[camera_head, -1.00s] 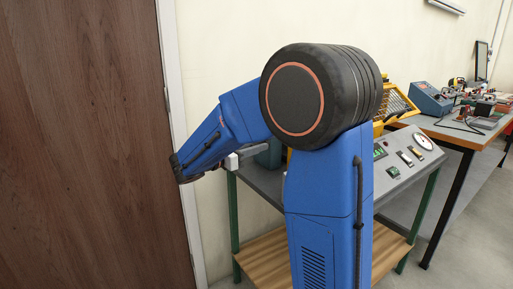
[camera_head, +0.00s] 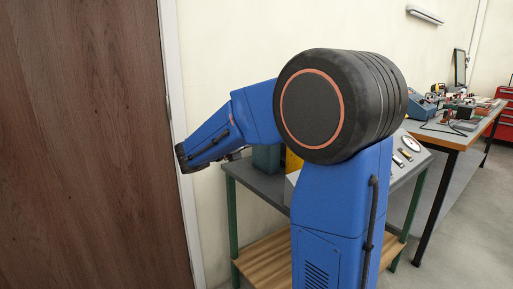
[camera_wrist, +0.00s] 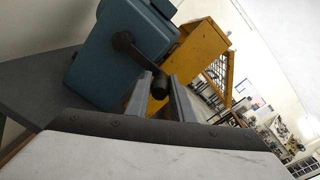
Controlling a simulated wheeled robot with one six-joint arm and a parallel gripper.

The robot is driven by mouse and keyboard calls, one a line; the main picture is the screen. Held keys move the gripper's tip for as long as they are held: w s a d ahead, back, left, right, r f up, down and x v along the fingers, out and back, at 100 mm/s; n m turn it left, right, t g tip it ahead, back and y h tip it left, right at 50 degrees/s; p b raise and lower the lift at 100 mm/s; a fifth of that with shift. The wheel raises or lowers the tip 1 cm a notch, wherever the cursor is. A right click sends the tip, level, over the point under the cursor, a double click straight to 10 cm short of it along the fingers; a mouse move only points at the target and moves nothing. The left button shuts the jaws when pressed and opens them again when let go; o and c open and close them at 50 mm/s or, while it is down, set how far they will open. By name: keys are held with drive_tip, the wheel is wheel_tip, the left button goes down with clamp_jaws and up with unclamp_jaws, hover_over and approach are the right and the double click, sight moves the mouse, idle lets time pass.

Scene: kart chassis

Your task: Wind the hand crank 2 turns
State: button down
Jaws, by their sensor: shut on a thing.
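The hand crank (camera_wrist: 141,57) has a dark hub and arm on the face of a teal box (camera_wrist: 96,50). Its arm slopes down and right from the hub to a dark knob (camera_wrist: 159,88). My gripper (camera_wrist: 162,82) is shut on this knob, one grey finger on each side. In the head view the teal box (camera_head: 266,158) is partly hidden behind my blue arm. The crank is hidden there, and little of my gripper can be made out.
A yellow housing with a mesh guard (camera_wrist: 195,50) stands right beside the teal box. The box stands on a grey-topped bench (camera_head: 254,181) with green legs. A brown door (camera_head: 85,140) is close on the left. A second workbench (camera_head: 468,137) with equipment stands at the right.

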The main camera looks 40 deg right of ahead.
drive_tip(key=r+n, duration=0.3)
drive_tip(key=shift+w+n, duration=0.3)
drive_tip(key=w+r+n, duration=0.3)
drive_tip(key=w+r, duration=0.2)
drive_tip(key=w, duration=0.2)
drive_tip(key=shift+w+a+n, duration=0.15)
drive_tip(key=shift+n, duration=0.25)
drive_tip(key=shift+r, duration=0.1)
idle(0.4)
idle(1.0)
drive_tip(key=c, duration=1.5)
unclamp_jaws()
drive_tip(key=shift+w+f, duration=0.15)
drive_tip(key=shift+f, duration=0.05)
drive_tip(key=shift+c, duration=0.2)
drive_tip(key=shift+r, duration=0.1)
